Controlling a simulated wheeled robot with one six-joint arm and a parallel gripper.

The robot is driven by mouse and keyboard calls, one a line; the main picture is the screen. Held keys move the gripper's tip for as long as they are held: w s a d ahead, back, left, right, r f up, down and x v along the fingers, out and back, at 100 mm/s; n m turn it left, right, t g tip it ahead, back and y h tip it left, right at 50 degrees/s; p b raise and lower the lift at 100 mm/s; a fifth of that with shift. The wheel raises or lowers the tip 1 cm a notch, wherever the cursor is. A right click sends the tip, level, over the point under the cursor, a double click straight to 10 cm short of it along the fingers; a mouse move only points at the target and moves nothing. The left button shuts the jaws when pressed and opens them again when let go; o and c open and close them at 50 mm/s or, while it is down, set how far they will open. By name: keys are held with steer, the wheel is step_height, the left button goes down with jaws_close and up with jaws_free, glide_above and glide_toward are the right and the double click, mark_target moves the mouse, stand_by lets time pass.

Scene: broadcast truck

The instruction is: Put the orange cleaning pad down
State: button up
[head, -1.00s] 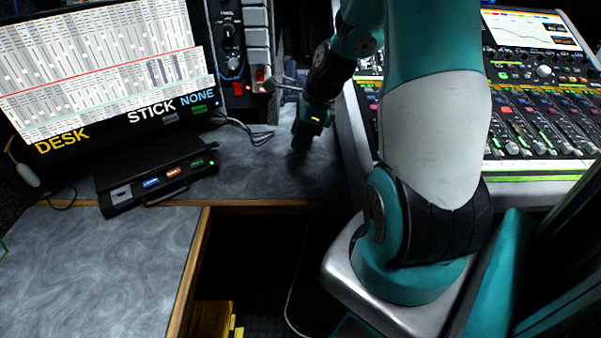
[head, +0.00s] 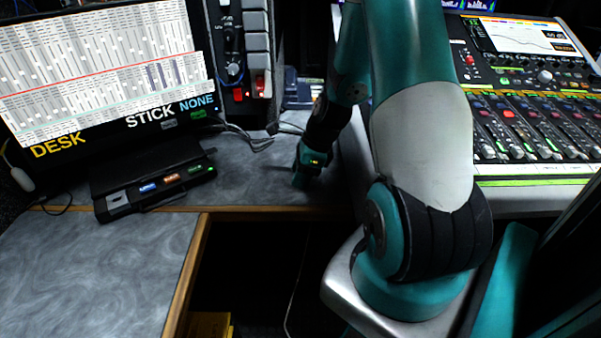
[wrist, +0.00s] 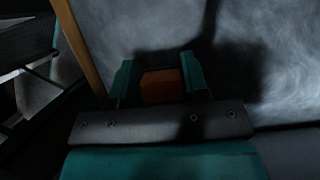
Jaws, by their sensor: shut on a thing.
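The orange cleaning pad (wrist: 162,87) shows in the wrist view as a small dark orange block between the two teal fingers. My gripper (wrist: 160,80) is shut on it. Behind the pad in that view is the grey swirled desk top, with the arm's shadow across it. I cannot tell whether the pad touches the desk. In the head view the end of my arm (head: 308,165) is low over the grey desk (head: 255,180), left of the mixing console. The fingers and the pad are hidden there.
A mixing console (head: 520,130) stands at the right. A large monitor (head: 105,75) stands at the left, with a small black box with coloured buttons (head: 155,190) before it. Cables (head: 245,138) lie behind. A wood-edged desk part (head: 110,265) at lower left has free room.

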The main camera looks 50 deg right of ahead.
steer(key=o, duration=1)
steer(key=shift+c, duration=0.2)
steer(key=p+v, duration=0.3)
steer(key=v, duration=0.9)
steer(key=w+a+r+n+g, duration=0.1)
steer(key=a+r+n, duration=0.3)
steer(key=a+n, duration=0.5)
steer(key=a+r+n, duration=0.4)
steer(key=a+n, duration=0.4)
steer(key=a, duration=0.2)
steer(key=s+a+r+n+g, duration=0.1)
steer(key=s+a+r+n, duration=0.1)
steer(key=s+a+n, duration=0.3)
steer(key=s+a+r+n+g+y, duration=0.1)
steer(key=s+a+r+n, duration=0.2)
steer(key=s+a+n, duration=0.3)
steer(key=a+n, duration=0.3)
steer(key=n, duration=0.3)
steer(key=shift+s+n, duration=0.2)
steer(key=shift+n, duration=0.2)
